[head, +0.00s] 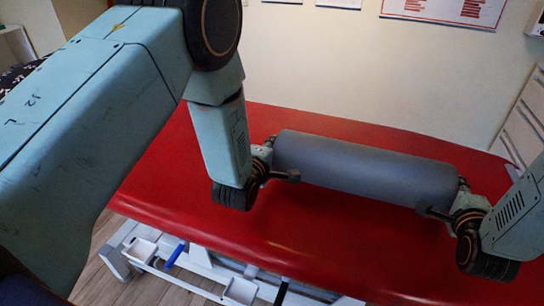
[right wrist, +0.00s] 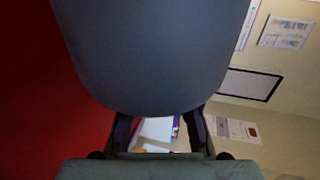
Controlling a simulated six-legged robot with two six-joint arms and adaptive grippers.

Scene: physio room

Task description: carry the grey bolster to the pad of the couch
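The grey bolster (head: 365,168) is a long cylinder lying level across the red pad (head: 190,215) of the couch, over its middle and right part. I cannot tell whether its underside touches the pad. My left gripper (head: 280,160) is at its left end, fingers on either side of it. My right gripper (head: 446,196) is at its right end in the same way. Both look closed on it.
The couch's white frame (head: 200,262) shows below the pad, with small trays and a blue lever (head: 174,256). A wall with posters (head: 445,10) stands behind. A white rack (head: 525,115) is at the right. The pad's left part is bare.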

